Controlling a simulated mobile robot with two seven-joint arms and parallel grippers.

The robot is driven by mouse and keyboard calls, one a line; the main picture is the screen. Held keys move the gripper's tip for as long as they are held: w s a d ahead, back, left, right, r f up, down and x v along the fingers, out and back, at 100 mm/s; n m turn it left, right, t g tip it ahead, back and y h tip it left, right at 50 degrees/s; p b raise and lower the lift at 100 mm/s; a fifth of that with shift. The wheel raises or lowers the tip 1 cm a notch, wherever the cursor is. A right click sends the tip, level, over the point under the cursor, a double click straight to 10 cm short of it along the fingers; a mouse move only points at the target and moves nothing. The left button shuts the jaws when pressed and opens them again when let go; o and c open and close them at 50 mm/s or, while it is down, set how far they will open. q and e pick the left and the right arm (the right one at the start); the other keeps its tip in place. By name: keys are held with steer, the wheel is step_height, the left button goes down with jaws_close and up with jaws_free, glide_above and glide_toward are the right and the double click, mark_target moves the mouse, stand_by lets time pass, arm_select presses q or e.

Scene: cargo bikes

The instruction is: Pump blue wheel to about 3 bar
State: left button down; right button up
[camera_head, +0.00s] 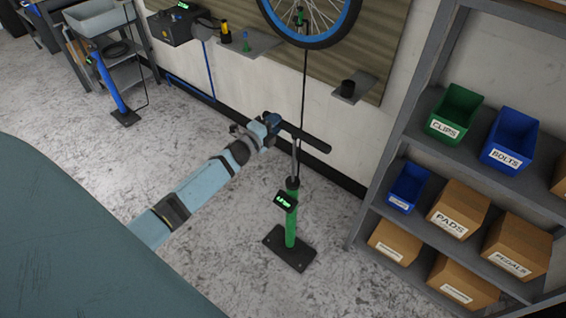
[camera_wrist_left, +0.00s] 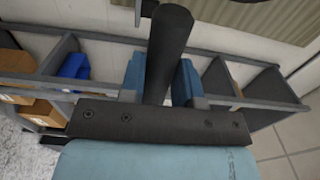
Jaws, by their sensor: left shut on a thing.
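The wheel with the blue rim (camera_head: 312,40) hangs on the wall board at the top of the head view, its upper part cut off. The green floor pump (camera_head: 290,228) stands upright on the floor below it. My left gripper (camera_head: 271,122) is shut on the left part of the black pump handle (camera_head: 308,139), also between my blue fingers in the wrist view (camera_wrist_left: 170,45). The handle is raised, with rod showing below it.
A blue pump (camera_head: 109,82) stands at the left by a grey cart (camera_head: 105,48). A shelf rack (camera_head: 455,150) with bins and boxes stands close to the right. Small wall shelves (camera_head: 354,88) stick out below the wheel. The floor around the green pump is clear.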

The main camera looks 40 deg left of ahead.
steer(key=shift+f, duration=0.1)
arm_select(q)
step_height(320, 180, down, 22)
steer(key=b, duration=1.7)
steer(key=shift+r+b, duration=0.25)
steer(key=shift+b, duration=0.15)
steer(key=c, duration=1.1)
jaws_free()
steer(key=shift+d+r, duration=0.1)
steer(key=shift+r, duration=0.15)
steer(key=o, duration=0.4)
steer(key=shift+p, duration=0.3)
steer(key=shift+o, duration=1.1)
steer(key=shift+r, duration=0.2)
arm_select(e)
step_height(320, 180, down, 7)
steer(key=w+a+t+y, duration=0.1)
steer(key=a, duration=0.1)
steer(key=shift+w, duration=0.2)
